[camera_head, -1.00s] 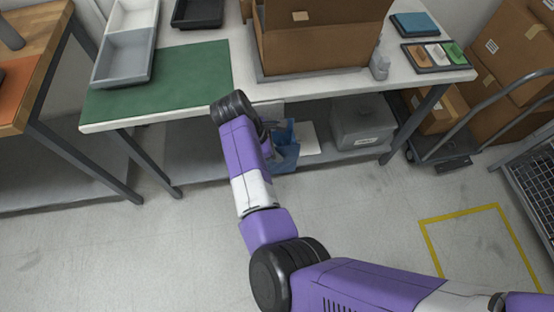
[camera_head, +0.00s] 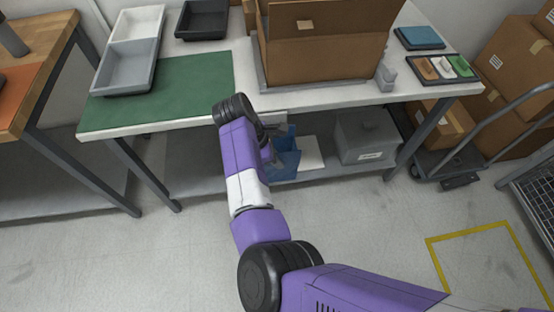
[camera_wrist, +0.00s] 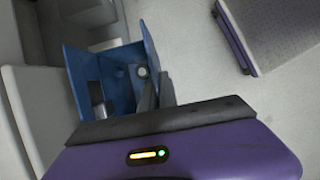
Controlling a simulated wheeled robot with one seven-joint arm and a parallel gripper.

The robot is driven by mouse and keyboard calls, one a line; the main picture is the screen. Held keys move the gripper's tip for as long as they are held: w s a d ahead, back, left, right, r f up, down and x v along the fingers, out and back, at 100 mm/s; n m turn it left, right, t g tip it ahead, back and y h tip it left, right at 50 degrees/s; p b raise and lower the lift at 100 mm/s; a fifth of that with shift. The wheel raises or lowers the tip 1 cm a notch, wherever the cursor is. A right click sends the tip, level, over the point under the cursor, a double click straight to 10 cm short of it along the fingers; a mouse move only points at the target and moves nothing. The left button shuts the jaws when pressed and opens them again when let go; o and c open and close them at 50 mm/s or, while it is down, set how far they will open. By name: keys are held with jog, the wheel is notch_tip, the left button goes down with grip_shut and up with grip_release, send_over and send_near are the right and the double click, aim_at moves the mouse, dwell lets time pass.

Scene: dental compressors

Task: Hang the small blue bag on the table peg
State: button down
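The small blue bag (camera_head: 286,158) is below the front edge of the table, beside my gripper (camera_head: 272,150), in the head view. In the wrist view I look into the open top of the blue bag (camera_wrist: 88,70). The two dark fingers of my gripper (camera_wrist: 156,80) are close together at the bag's right side wall and appear shut on it. A small round grey knob (camera_wrist: 142,72) shows at the fingertips; I cannot tell whether it is the peg. My arm hides part of the table edge, and I cannot make out the peg in the head view.
The white table (camera_head: 350,96) carries a green mat (camera_head: 165,95), a cardboard box (camera_head: 325,50) and trays. A cart (camera_head: 445,165) stands at the right. The floor in front is mostly clear.

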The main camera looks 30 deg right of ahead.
dwell(0.4)
jog(key=c, duration=1.6)
grip_release()
jog(key=shift+o, duration=0.2)
jog(key=shift+r, duration=0.1)
jog(key=shift+r+p, duration=2.55)
jog(key=shift+r, duration=0.4)
jog(key=s+a+r+p, duration=0.2)
jog(key=s+a+p, duration=0.1)
jog(key=s+p, duration=0.6)
jog(key=shift+s, duration=0.3)
